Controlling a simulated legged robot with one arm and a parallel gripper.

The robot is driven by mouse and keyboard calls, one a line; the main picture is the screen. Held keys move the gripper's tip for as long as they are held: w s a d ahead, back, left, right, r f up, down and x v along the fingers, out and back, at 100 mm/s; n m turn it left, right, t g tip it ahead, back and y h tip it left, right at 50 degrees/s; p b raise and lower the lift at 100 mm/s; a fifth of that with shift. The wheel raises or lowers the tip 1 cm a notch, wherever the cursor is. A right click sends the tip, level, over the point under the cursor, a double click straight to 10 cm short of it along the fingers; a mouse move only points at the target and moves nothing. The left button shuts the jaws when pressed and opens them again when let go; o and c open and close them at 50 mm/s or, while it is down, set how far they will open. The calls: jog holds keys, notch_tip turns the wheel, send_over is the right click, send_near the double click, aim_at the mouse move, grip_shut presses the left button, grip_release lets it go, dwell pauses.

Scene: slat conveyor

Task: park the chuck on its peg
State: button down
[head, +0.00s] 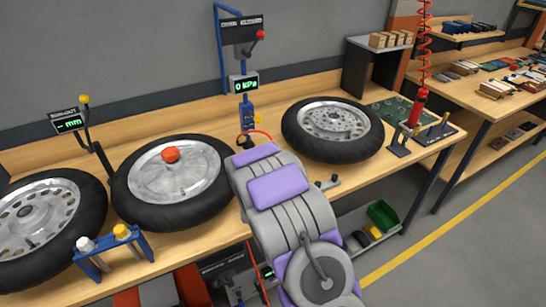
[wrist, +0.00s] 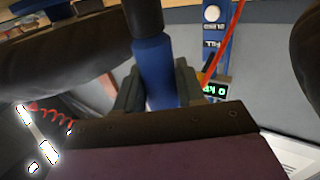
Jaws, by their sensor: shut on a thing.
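In the wrist view, my gripper (wrist: 158,85) is shut on the chuck (wrist: 155,62), a blue cylinder with a black upper part. The chuck stands between the two dark fingers, its lower end hidden by the gripper body. The red hose (wrist: 228,42) passes to its right. A blue fill post (wrist: 213,28) with a white button is behind it, beside the green pressure readout (wrist: 214,90). In the head view, the readout (head: 244,84) shows 0 kPa above my arm's far end, which hides most of the gripper. I cannot clearly make out the peg.
A wheel with a red cap (head: 172,178) lies left of my arm, and another wheel (head: 333,128) lies to the right. A blue stand (head: 112,256) is at the bench's front left. A red tool (head: 418,106) hangs on a coiled hose at right.

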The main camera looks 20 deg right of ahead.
jog(key=shift+f, duration=0.45)
jog(key=c, duration=0.6)
grip_release()
jog(key=shift+r+p, duration=1.8)
jog(key=shift+r, duration=3.75)
